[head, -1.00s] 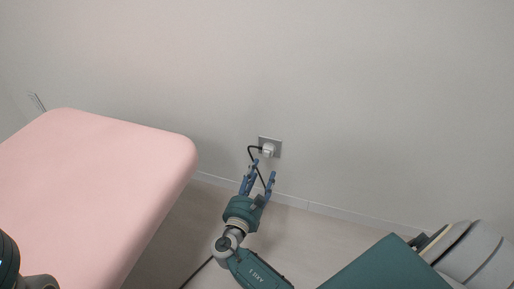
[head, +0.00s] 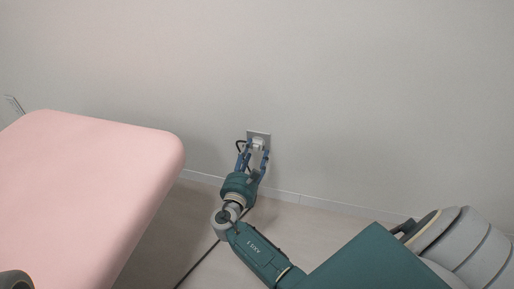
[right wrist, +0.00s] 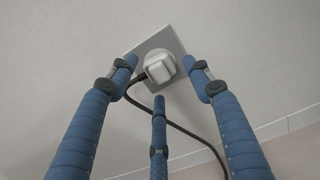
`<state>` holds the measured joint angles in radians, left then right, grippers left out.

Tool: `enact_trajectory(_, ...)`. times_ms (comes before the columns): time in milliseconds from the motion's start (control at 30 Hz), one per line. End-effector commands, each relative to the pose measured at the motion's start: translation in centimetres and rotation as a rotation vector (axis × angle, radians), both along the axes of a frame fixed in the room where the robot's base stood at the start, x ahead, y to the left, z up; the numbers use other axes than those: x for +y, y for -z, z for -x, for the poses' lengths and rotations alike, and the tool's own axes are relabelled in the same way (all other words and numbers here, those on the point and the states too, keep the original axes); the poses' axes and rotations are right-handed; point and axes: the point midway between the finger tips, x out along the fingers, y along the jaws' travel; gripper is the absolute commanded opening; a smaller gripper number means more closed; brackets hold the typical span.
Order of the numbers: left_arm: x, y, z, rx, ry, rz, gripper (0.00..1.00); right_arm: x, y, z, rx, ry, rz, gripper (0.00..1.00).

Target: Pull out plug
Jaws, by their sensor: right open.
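The white plug (head: 258,142) sits in the grey wall socket plate (head: 265,134). In the right wrist view the plug (right wrist: 159,66) is seated in the tilted-looking plate (right wrist: 176,44), and a black cord (right wrist: 137,84) leaves its left side. My right gripper (head: 257,152) is open just in front of the plug. In the right wrist view its blue fingers (right wrist: 163,78) stand left, right and below the plug, with gaps around it. I cannot tell whether any finger touches the plug. My left gripper is not in view.
A pink padded bed (head: 90,180) stands to the left of my right arm. The wall is bare around the socket, with a pale baseboard (head: 285,196) below. The black cord (head: 197,264) also runs along the floor.

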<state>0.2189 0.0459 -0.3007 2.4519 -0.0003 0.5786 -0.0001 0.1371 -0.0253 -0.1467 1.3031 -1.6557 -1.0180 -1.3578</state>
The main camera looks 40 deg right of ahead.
Motion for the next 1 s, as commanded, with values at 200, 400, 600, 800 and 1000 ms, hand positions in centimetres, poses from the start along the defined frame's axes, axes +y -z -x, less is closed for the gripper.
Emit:
enact_trajectory(200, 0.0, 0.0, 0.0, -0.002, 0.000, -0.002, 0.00, -1.7, -0.1, -1.4, -0.001, 0.001, 0.001, 0.50)
enact_trajectory(400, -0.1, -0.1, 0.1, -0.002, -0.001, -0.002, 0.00, -2.1, -0.1, -1.8, -0.001, 0.001, -0.001, 0.50)
enact_trajectory(600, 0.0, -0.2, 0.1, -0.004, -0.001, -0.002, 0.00, -2.1, -0.1, -1.8, -0.001, 0.001, -0.001, 0.50)
enact_trajectory(800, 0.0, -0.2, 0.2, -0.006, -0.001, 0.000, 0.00, -2.1, -0.1, -1.7, -0.001, 0.001, -0.001, 0.50)
enact_trajectory(1000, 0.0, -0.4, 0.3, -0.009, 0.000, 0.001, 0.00, -2.1, -0.2, -1.8, -0.001, 0.000, -0.001, 0.50)
